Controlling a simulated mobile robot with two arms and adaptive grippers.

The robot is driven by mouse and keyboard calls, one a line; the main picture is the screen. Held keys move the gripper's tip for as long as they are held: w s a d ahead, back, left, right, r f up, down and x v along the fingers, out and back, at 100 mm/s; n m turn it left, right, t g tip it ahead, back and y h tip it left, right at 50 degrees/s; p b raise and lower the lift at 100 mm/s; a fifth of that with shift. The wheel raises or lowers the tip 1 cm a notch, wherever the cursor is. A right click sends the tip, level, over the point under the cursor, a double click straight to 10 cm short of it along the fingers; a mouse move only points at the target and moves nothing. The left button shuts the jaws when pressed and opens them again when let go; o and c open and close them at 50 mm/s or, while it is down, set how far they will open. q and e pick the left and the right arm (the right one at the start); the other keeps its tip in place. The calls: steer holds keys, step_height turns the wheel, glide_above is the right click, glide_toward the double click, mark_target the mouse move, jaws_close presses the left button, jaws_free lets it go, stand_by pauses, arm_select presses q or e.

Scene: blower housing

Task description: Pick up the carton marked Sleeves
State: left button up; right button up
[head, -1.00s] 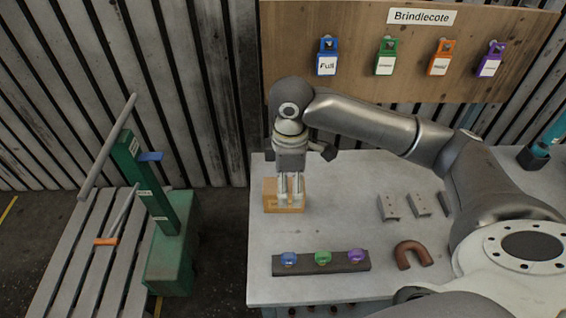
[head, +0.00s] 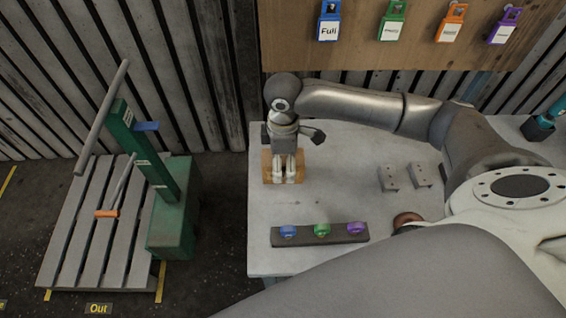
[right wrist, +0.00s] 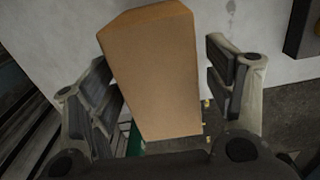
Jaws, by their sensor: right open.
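The tan carton (head: 267,167) stands near the left edge of the pale table in the head view. No marking on it is readable here. My right gripper (head: 285,180) points down at the carton, and its two fingers cover part of it. In the right wrist view the carton (right wrist: 153,75) sits between the finger pads, with a visible gap to the right pad. On the left the pad is very close to the carton; I cannot tell if they touch. The right gripper is open. My left gripper is not in view.
A dark strip (head: 270,236) with blue, green and purple knobs lies at the table (head: 340,190) front. Grey brackets (head: 388,178) lie to the right. A slatted pallet (head: 75,230) and green stand (head: 172,235) are left of the table. Colored tags hang on the board (head: 290,50).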

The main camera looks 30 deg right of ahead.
steer(key=shift+f, duration=1.3)
steer(key=shift+r, duration=0.1)
steer(key=c, duration=1.2)
steer(key=shift+c, duration=0.2)
